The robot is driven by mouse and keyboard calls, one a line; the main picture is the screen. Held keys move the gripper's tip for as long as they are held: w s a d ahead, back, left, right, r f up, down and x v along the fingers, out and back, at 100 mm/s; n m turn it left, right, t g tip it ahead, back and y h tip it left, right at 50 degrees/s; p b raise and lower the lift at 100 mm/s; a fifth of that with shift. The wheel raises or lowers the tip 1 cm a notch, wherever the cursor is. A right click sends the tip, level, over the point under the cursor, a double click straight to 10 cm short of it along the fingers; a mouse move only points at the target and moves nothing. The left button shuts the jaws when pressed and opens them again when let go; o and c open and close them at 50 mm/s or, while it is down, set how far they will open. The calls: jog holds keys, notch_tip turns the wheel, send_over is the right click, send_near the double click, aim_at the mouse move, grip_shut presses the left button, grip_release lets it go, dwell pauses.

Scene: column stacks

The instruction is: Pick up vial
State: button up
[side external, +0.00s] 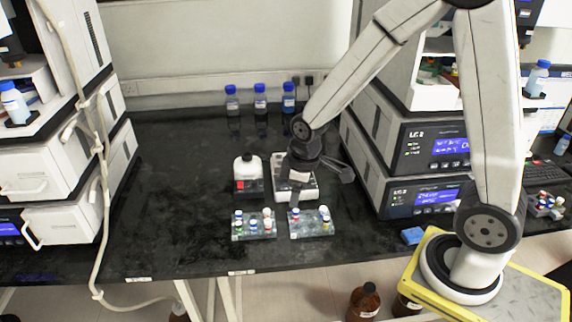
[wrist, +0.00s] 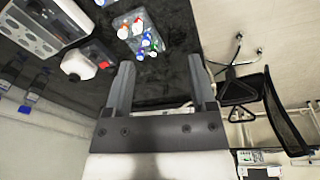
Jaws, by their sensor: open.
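Small vials with blue, white, red and other coloured caps stand in two clear racks near the front of the black bench. The left rack (side external: 240,237) and the right rack (side external: 300,236) sit side by side. My gripper (side external: 322,188) is above the bench behind the right rack. In the wrist view, its two fingers (wrist: 161,62) are spread apart with nothing between them.
A white bottle (side external: 248,168) with a red-marked dark base stands behind the left rack. A white device (side external: 308,190) is partly hidden by my gripper. Three blue-capped bottles (side external: 260,97) stand at the back wall. Instrument stacks (side external: 425,145) flank the bench. The left bench area is clear.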

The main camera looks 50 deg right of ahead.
jog(key=w+d+f+n, duration=0.1)
jog(key=w+f+n, duration=0.4)
jog(key=w, duration=0.1)
jog(key=n+g, duration=0.2)
jog(key=n, duration=0.4)
send_over(268, 220)
jog(key=f, duration=0.5)
jog(key=shift+s+a+f, duration=0.2)
jog(key=shift+s+f, duration=0.1)
jog(key=shift+f, duration=0.1)
jog(key=shift+w+d+f+n, duration=0.1)
jog(key=shift+w+f+n, duration=0.15)
jog(key=shift+f+n, duration=0.3)
jog(key=shift+f, duration=0.1)
jog(key=shift+f, duration=1.15)
jog(key=shift+f, duration=2.6)
